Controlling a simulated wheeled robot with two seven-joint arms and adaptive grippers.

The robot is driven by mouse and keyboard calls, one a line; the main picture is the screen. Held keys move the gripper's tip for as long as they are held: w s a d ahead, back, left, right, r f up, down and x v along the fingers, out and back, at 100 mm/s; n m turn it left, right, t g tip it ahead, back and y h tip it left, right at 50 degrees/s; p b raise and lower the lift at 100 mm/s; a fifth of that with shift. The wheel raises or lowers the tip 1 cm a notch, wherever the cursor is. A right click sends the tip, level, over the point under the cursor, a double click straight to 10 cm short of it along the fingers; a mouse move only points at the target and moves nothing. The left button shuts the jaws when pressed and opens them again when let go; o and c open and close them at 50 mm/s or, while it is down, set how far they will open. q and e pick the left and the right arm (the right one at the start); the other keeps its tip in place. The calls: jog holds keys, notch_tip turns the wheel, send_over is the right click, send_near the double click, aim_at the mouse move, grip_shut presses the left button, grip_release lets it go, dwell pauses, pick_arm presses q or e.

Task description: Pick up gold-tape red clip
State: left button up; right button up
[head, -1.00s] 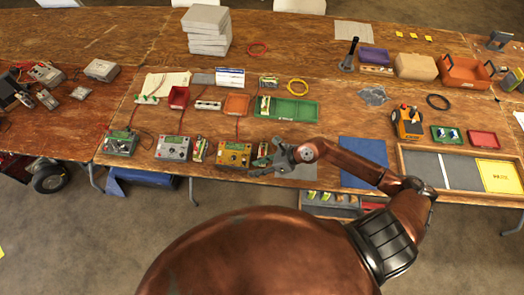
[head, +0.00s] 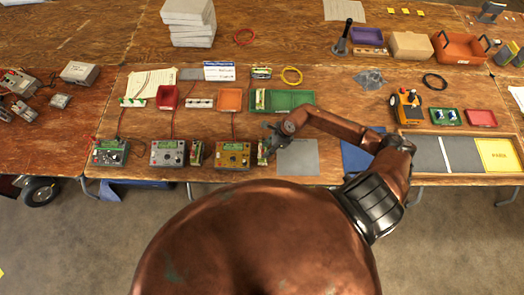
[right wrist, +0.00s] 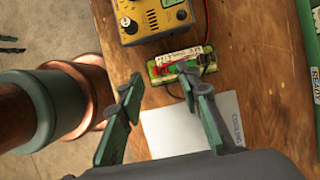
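The gold charger (head: 233,154) stands near the front edge of the table and shows at the top of the right wrist view (right wrist: 155,18). Next to it lies a green battery pack (head: 263,152) with a pale label. In the right wrist view a small red clip (right wrist: 171,69) shows on this battery pack (right wrist: 190,54); I cannot make out gold tape on it. My right gripper (head: 270,137) is above the pack. In the right wrist view its fingers (right wrist: 160,84) are open and apart, with nothing between them. My left gripper is not in view.
A grey mat (head: 297,158) lies right of the battery pack. A green tray (head: 290,100) stands behind it. Other chargers (head: 168,153) stand to the left, with thin red wires running back. A framed board (head: 428,155) is at the right.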

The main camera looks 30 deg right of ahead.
aim_at(263, 152)
jog(key=x, duration=0.4)
jog(key=shift+w+a+p, duration=0.1)
jog(key=shift+w+p, duration=0.05)
jog(key=shift+p, duration=0.25)
jog(key=shift+f, duration=0.1)
grip_shut()
